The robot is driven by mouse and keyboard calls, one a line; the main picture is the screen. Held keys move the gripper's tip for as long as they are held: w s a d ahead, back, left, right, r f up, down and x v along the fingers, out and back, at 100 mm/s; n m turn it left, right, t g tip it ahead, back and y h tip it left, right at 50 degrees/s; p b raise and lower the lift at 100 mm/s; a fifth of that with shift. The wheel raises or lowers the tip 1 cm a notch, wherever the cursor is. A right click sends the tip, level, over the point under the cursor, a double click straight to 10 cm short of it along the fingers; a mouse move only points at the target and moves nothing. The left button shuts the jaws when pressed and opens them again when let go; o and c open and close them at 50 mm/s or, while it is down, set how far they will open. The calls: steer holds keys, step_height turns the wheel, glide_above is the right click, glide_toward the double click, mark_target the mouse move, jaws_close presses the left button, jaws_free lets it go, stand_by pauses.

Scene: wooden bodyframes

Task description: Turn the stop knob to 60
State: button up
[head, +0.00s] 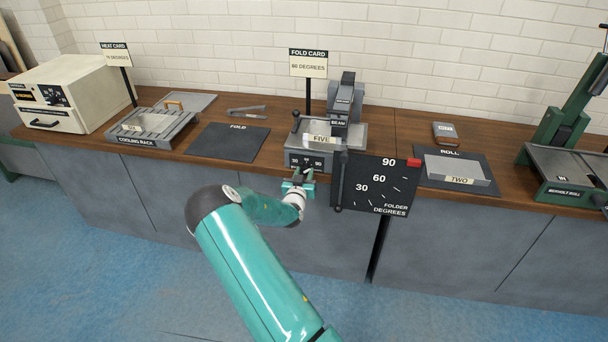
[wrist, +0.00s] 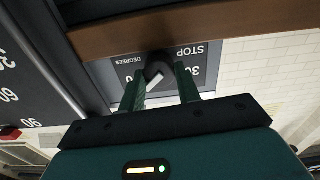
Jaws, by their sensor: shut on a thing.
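The folder (head: 352,136) stands on the wooden bench with a grey front panel below it. In the wrist view the panel appears upside down, with STOP, 30 and DEGREES lettering around the dark stop knob (wrist: 157,70). The knob has a pale pointer mark; which number it points to I cannot tell. My gripper (head: 299,178) is in front of this panel, and in the wrist view its two green fingers (wrist: 160,84) are shut on the stop knob, one on each side. In the head view my gripper hides most of the knob.
A black folder-degrees board (head: 375,184) with 30, 60, 90 and a red marker near 90 stands close right of my gripper. A fold card (head: 308,64) reads 60 degrees. A plate labelled FIVE (head: 321,140) lies in the folder.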

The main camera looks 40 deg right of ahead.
steer(key=n, duration=0.5)
steer(key=shift+f+n, duration=0.1)
steer(key=shift+n, duration=2.4)
steer(key=o, duration=1)
steer(key=shift+a, duration=0.1)
steer(key=v, duration=1.3)
steer(key=shift+s+a, duration=0.2)
steer(key=shift+a, duration=0.1)
